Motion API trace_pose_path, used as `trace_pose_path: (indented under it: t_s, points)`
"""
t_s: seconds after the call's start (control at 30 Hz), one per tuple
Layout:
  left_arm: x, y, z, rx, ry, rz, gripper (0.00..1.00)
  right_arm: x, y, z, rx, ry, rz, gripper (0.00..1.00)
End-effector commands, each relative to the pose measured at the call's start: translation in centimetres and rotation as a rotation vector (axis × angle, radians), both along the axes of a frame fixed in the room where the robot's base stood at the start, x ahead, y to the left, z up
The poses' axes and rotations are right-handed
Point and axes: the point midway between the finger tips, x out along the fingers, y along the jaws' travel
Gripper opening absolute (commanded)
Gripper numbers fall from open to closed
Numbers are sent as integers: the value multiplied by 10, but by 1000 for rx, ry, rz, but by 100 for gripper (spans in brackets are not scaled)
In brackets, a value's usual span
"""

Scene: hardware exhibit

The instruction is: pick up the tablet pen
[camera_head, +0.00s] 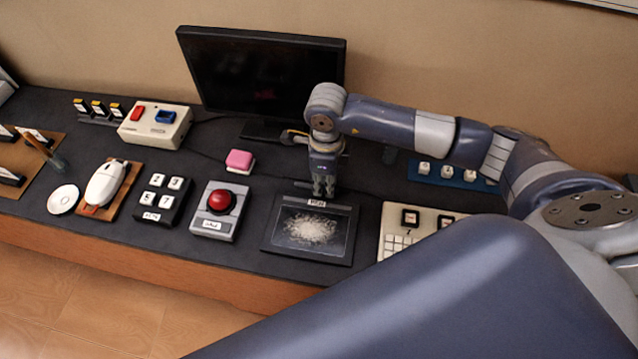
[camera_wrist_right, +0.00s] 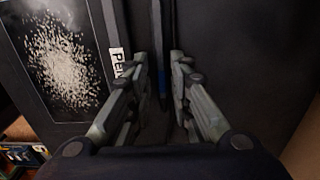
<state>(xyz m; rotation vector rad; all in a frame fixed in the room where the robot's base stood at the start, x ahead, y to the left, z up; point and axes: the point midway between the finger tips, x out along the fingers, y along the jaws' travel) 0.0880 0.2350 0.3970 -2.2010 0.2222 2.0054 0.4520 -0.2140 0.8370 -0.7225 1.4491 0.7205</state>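The tablet pen (camera_wrist_right: 161,48) is a thin dark stick with a blue band. In the right wrist view it lies between the two fingers of my right gripper (camera_wrist_right: 160,62), with a gap on each side. The fingers are open. In the head view my right gripper (camera_head: 324,190) points down just behind the drawing tablet (camera_head: 284,251), a dark panel with a pale scribble and a "PEN" label. The tablet also shows in the right wrist view (camera_wrist_right: 97,62). The gripper hides most of the pen in the head view. My left gripper is out of view.
A black monitor (camera_head: 262,72) stands behind the gripper. A pink block (camera_head: 240,161) and a red push button (camera_head: 221,202) on a grey box are to the left. A cream keypad panel (camera_head: 393,216) is to the right. My right arm covers the lower right.

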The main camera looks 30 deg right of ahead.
Motion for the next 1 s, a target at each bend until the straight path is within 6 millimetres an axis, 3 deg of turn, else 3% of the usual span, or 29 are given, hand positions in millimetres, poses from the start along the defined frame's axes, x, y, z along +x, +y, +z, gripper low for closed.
trace_pose_path:
  t_s: [0.27,0.37,0.77,1.0]
  points:
    - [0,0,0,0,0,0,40,0,0,-4,1,-2,1,20]
    - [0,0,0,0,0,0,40,0,0,-4,1,-2,1,0]
    - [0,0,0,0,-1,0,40,1,0,-3,1,-2,0,0]
    - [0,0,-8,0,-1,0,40,1,0,14,1,-6,0,0]
